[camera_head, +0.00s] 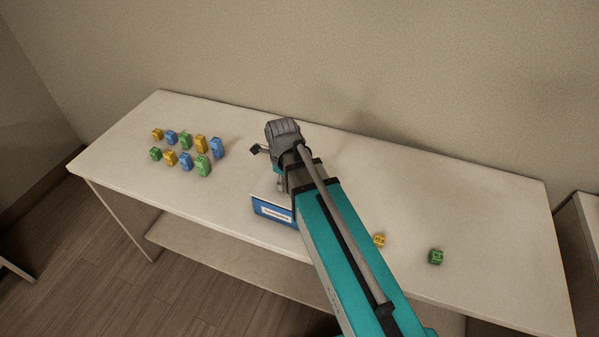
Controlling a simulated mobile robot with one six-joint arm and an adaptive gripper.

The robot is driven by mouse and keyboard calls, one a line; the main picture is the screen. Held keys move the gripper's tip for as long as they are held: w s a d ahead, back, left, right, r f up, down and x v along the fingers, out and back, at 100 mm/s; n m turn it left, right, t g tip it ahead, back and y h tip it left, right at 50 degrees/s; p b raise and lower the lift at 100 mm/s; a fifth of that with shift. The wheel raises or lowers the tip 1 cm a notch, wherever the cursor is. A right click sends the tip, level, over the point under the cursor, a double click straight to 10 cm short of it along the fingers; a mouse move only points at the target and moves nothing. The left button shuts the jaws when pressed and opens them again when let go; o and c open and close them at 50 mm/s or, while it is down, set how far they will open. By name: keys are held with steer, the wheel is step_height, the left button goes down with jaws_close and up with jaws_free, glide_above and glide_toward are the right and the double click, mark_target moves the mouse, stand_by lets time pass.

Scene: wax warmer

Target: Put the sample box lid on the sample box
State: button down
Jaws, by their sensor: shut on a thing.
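The sample box (273,211) is blue with a white label on its front. It stands near the front edge of the table, left of my arm. My gripper (280,186) points down just above and behind the box and is mostly hidden by my wrist and arm. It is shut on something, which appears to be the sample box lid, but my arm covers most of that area. I cannot make out the lid's outline, or whether it touches the box.
Several yellow, blue and green small blocks (185,145) stand in two rows at the left of the white table (460,210). A yellow block (379,241) and a green block (435,257) stand right of my arm. The table's back right is clear.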

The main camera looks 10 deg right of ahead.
steer(key=shift+f+b, duration=0.55)
stand_by(0.4)
steer(key=shift+c, duration=0.9)
jaws_free()
steer(key=shift+r+p, duration=0.35)
steer(key=shift+p, duration=0.05)
steer(key=shift+r+p, duration=3.5)
steer(key=shift+r, duration=0.05)
steer(key=shift+r, duration=0.15)
